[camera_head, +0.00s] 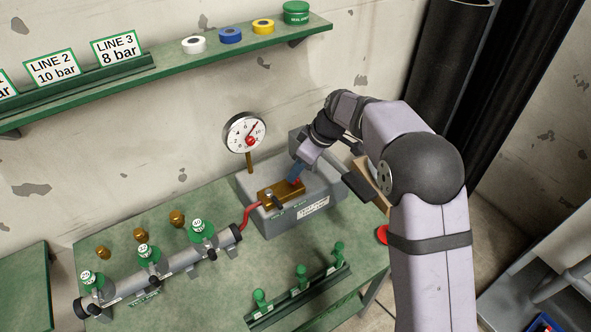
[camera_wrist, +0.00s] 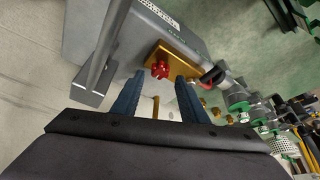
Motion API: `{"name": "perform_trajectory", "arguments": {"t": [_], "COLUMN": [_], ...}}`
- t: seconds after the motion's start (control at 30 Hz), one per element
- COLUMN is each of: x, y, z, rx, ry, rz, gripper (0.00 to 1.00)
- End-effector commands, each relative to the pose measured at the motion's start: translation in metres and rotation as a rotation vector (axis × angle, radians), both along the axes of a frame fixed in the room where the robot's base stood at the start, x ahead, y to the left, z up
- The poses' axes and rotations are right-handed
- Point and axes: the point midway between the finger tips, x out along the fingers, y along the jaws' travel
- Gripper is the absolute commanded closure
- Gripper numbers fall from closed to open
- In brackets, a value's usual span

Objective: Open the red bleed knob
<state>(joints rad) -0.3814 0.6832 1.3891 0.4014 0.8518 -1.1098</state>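The red bleed knob (camera_wrist: 160,70) sits on the brass block (camera_wrist: 176,56) of the grey pump unit. In the wrist view it appears between and just beyond the tips of my gripper (camera_wrist: 160,80). The two blue fingers stand apart with nothing between them, so my gripper is open; contact with the knob cannot be told. In the head view my gripper (camera_head: 296,172) points down at the right end of the brass block (camera_head: 275,196), and the fingers mostly hide the knob.
A pressure gauge (camera_head: 244,132) stands behind the block. A red hose (camera_head: 250,211) runs from the block to a grey pipe (camera_head: 180,265) with green-capped fittings. A rack of green plugs (camera_head: 300,290) lies at the front. A shelf (camera_head: 150,82) is above; the bench middle is clear.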

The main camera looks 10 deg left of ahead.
Motion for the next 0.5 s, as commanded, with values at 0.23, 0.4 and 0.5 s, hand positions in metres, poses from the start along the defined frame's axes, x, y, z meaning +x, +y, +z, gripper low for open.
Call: {"name": "perform_trajectory", "arguments": {"t": [0.23, 0.4, 0.5], "x": [0.003, 0.004, 0.004], "y": [0.01, 0.012, 0.012], "z": [-0.023, -0.03, -0.03], "rx": [0.0, 0.0, 0.0], "ry": [0.003, -0.001, -0.001], "rz": [-0.001, -0.001, -0.001], "gripper": [0.6, 0.6, 0.6]}}
